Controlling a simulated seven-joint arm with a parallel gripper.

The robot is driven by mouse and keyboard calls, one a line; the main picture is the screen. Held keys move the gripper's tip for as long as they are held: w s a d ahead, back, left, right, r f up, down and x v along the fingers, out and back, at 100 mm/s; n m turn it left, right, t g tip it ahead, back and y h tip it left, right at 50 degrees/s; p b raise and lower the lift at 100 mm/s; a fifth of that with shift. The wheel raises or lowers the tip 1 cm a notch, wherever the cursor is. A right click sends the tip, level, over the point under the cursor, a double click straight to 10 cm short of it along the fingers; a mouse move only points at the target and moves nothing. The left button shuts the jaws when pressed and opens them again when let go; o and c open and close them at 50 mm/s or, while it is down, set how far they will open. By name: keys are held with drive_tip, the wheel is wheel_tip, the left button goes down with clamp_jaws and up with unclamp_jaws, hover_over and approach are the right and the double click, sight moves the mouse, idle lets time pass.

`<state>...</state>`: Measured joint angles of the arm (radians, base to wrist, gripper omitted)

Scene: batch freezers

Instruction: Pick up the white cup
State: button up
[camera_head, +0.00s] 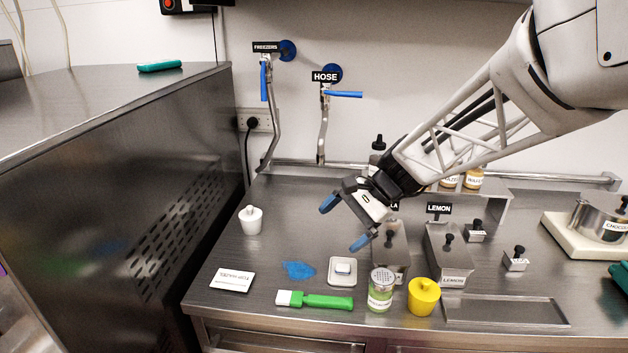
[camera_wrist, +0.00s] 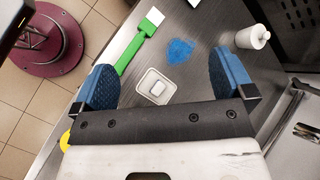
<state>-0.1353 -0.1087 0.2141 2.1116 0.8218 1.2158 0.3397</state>
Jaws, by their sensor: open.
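The white cup (camera_head: 250,221) stands upright at the left of the steel counter, near the freezer side; a knob-like white top shows on it. It also shows in the wrist view (camera_wrist: 253,37) at the upper right, beyond the right fingertip. My gripper (camera_head: 345,222) is open and empty, with blue finger pads, held above the counter to the right of the cup. In the wrist view the gripper (camera_wrist: 165,85) has its fingers spread wide, with a small white tray between them in the picture, lower down on the counter. Nothing touches the cup.
Near the front lie a white card (camera_head: 232,280), blue powder (camera_head: 298,270), the small tray (camera_head: 333,279), a green brush (camera_head: 315,300), a shaker (camera_head: 380,290) and a yellow cup (camera_head: 423,297). Lidded steel containers (camera_head: 448,262) stand right. The freezer (camera_head: 110,200) borders the left. Counter around the white cup is clear.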

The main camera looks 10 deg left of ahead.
drive_tip(key=w+a+f+m+g+y, duration=0.1)
drive_tip(key=w+a+f+m+y, duration=0.4)
drive_tip(key=w+a, duration=0.75)
drive_tip(key=m+y, duration=0.4)
approach(250, 210)
drive_tip(key=shift+a+f+t, duration=0.2)
drive_tip(key=shift+a+f, duration=0.1)
drive_tip(key=shift+a, duration=0.3)
drive_tip(key=shift+a+f+t, duration=0.2)
drive_tip(key=shift+a+f, duration=0.1)
drive_tip(key=shift+a, duration=0.35)
drive_tip(key=shift+a, duration=0.1)
drive_tip(key=shift+s+a, duration=0.15)
drive_tip(key=shift+a, duration=1)
drive_tip(key=shift+a, duration=0.15)
drive_tip(key=shift+s+a+r, duration=0.1)
drive_tip(key=shift+s+a, duration=0.05)
drive_tip(key=shift+a, duration=1.05)
drive_tip(key=shift+s+a, duration=0.15)
drive_tip(key=shift+a, duration=1.1)
